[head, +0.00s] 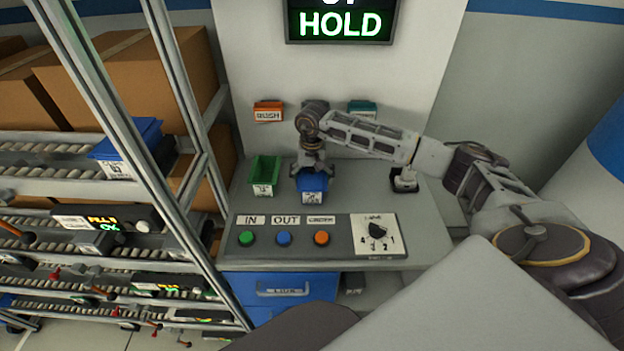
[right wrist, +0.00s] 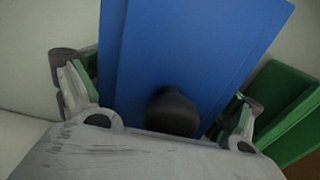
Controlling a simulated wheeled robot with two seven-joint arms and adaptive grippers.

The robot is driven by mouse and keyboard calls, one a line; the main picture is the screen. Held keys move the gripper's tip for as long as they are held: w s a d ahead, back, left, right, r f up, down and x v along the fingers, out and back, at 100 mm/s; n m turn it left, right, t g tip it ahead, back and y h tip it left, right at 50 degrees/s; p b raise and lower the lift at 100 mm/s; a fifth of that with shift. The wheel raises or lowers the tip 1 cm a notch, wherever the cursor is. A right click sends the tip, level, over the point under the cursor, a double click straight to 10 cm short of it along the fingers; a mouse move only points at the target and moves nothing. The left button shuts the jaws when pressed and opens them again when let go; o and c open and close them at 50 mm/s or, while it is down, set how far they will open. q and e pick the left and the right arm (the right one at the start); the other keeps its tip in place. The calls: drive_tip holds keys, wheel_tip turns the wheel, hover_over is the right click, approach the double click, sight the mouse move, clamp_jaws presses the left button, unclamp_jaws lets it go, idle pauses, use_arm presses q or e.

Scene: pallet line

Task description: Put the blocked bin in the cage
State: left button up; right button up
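A small blue bin (head: 312,187) with a white label stands at the bench's middle, or just above it; I cannot tell which. My right gripper (head: 312,172) reaches down over it, one finger on each side. In the right wrist view the blue bin (right wrist: 190,55) fills the space between the green-padded fingers (right wrist: 165,95); the pads are at or very near its sides, and contact is unclear. A dark rounded thing (right wrist: 172,112) shows against the blue. My left gripper is not in view. I cannot make out which part of the place is the cage.
A green bin (head: 264,174) stands close left of the blue one. A button panel (head: 314,237) lies in front. Orange (head: 267,111) and teal (head: 362,110) bins are at the back wall. A roller rack (head: 60,177) with another blue bin (head: 127,148) stands left. A screen (head: 340,22) reads HOLD.

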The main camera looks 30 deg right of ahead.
drive_tip(key=shift+o, duration=0.2)
drive_tip(key=shift+r, duration=0.6)
wheel_tip(320, 180, up, 9)
drive_tip(key=shift+r+b, duration=0.15)
drive_tip(key=shift+b, duration=0.25)
drive_tip(key=shift+r, duration=0.85)
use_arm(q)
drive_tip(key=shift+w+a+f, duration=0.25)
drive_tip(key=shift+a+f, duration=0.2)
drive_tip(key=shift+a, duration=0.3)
use_arm(e)
drive_tip(key=shift+r, duration=0.1)
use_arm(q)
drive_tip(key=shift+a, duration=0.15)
